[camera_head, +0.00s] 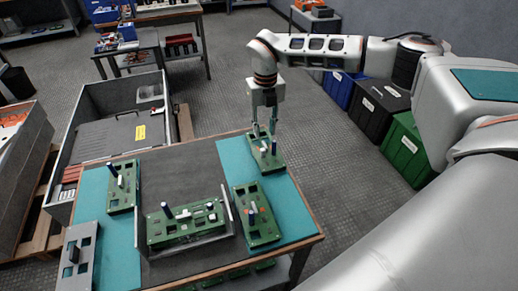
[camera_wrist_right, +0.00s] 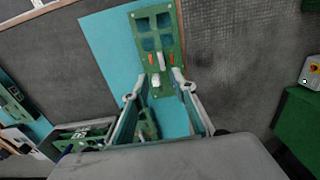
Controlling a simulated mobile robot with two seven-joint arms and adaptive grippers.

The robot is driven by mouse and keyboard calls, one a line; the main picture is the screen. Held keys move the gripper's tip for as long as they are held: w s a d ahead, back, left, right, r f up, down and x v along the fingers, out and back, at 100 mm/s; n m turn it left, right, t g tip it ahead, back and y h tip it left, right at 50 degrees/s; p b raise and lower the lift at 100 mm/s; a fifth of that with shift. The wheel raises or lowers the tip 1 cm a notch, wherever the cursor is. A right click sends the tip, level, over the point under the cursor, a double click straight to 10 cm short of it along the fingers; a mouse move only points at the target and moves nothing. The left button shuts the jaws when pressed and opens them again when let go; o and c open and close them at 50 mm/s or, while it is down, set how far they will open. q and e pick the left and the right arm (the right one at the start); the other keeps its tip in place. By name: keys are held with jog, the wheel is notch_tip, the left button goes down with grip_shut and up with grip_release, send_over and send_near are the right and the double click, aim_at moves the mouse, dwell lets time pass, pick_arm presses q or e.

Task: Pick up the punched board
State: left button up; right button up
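A green board with several rectangular openings (camera_head: 265,158) lies on the teal mat at the table's far right corner. It fits the name punched board, though other boards here also have openings. In the right wrist view this green board (camera_wrist_right: 166,38) shows its openings at the far end and small white and orange parts nearer. My right gripper (camera_head: 264,134) points down over this board, its two fingers apart. In the right wrist view the gripper's fingertips (camera_wrist_right: 166,80) are on either side of a small white part; contact cannot be told. My left gripper is out of view.
More green boards lie at the left (camera_head: 122,190) and right (camera_head: 257,215), and one sits in a grey holder (camera_head: 187,222) in the middle. A grey plate with openings (camera_head: 80,255) is at the front left. Black and green bins (camera_head: 405,150) stand beyond the right side.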

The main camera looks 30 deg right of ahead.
aim_at(266, 147)
jog(key=shift+s+f, duration=0.15)
jog(key=shift+f, duration=0.4)
jog(key=shift+s+f, duration=0.15)
jog(key=shift+f, duration=0.35)
jog(key=f, duration=0.4)
jog(key=shift+d+f+b, duration=0.2)
jog(key=shift+b, duration=0.15)
jog(key=shift+w+f, duration=0.1)
jog(key=shift+f, duration=0.3)
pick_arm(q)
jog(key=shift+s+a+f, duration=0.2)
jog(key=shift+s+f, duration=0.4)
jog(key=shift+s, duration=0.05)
pick_arm(e)
jog(key=shift+r, duration=0.1)
grip_shut()
